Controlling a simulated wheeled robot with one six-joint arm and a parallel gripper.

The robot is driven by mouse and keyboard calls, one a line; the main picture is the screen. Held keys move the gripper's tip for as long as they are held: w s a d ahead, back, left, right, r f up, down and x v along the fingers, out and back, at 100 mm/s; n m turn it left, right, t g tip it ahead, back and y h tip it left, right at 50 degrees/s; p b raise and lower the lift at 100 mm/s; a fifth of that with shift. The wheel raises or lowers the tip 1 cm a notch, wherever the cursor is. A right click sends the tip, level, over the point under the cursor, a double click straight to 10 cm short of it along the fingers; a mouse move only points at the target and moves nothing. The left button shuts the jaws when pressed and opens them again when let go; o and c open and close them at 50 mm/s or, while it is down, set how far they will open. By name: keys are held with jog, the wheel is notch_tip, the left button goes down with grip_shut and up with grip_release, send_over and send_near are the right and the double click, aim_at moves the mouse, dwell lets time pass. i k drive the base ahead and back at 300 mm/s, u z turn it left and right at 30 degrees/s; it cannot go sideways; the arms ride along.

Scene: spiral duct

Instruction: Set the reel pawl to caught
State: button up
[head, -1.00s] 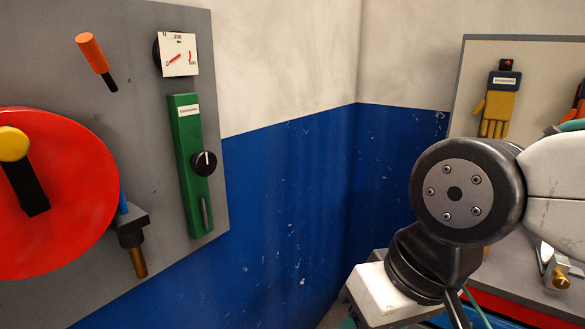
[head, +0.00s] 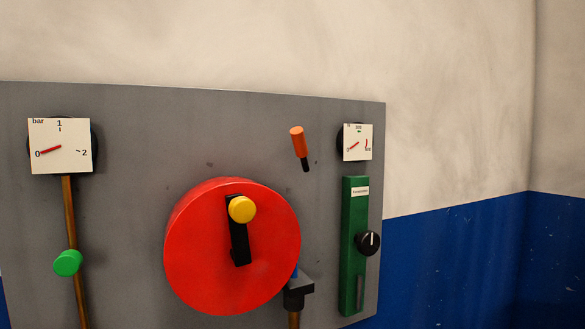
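A large red reel disc (head: 200,265) is mounted on a grey panel. It carries a black crank arm (head: 238,243) with a yellow knob (head: 242,209) at its upper end. An orange handle with a black tip (head: 299,142) sits above and right of the disc, tilted and apart from its rim; it may be the reel pawl, but no label shows. A black bracket (head: 298,286) with a blue piece (head: 295,271) and a brown rod below is at the disc's lower right edge. My gripper is out of view.
A bar gauge (head: 59,146) and a copper pipe with a green knob (head: 68,263) are at the left. A second gauge (head: 357,142) hangs above a green plate (head: 354,230) with a black dial (head: 368,243). Bare wall (head: 455,265) is to the right.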

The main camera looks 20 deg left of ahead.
aim_at(297, 133)
jog(key=u, duration=1.15)
